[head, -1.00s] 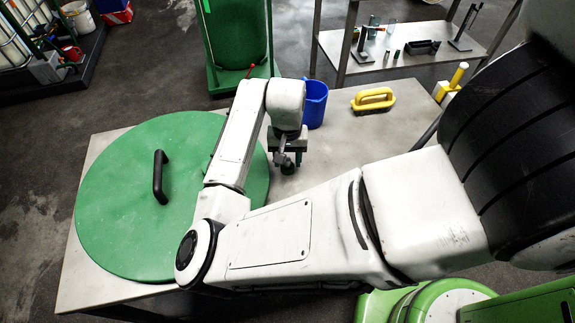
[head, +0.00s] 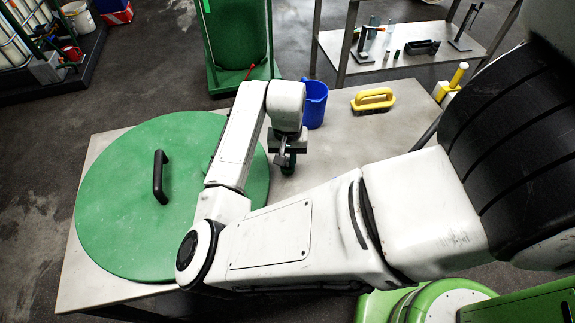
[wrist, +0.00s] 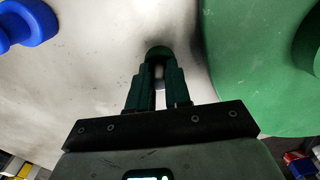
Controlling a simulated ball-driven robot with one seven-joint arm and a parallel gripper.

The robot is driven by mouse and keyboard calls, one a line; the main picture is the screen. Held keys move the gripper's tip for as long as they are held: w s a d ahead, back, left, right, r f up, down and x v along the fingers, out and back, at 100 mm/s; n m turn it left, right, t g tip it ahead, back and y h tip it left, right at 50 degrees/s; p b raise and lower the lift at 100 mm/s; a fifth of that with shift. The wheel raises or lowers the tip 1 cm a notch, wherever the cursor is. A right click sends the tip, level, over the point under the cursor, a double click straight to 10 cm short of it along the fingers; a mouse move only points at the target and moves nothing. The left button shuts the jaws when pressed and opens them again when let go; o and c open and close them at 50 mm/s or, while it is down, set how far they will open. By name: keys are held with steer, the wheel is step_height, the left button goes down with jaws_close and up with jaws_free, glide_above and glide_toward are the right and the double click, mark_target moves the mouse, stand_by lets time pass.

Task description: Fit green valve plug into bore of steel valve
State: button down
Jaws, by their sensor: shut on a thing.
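My gripper (head: 285,160) is over the steel table, just right of the round green lid. It points down and partly hides what is under it. In the wrist view its two dark green fingers (wrist: 156,88) are closed around a small piece with a pale middle. A dark green rounded end (wrist: 158,52), seemingly the valve plug, shows just beyond the fingertips. A bit of dark green also shows below the gripper in the head view (head: 288,169). I cannot make out the steel valve or its bore, nor tell whether the plug touches anything.
A large green lid (head: 115,205) with a black handle covers the table's left side. A blue jug (head: 315,104) and a yellow-handled brush (head: 373,99) stand behind my gripper. The table (head: 345,150) is bare to the right. A shelf (head: 440,62) with small items stands behind.

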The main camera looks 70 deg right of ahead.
steer(key=shift+r, duration=0.15)
steer(key=shift+r, duration=0.6)
steer(key=s+a+r, duration=0.9)
steer(key=a+r, duration=0.1)
steer(key=r, duration=0.1)
steer(key=shift+s+a+r, duration=0.2)
steer(key=shift+s+r, duration=0.05)
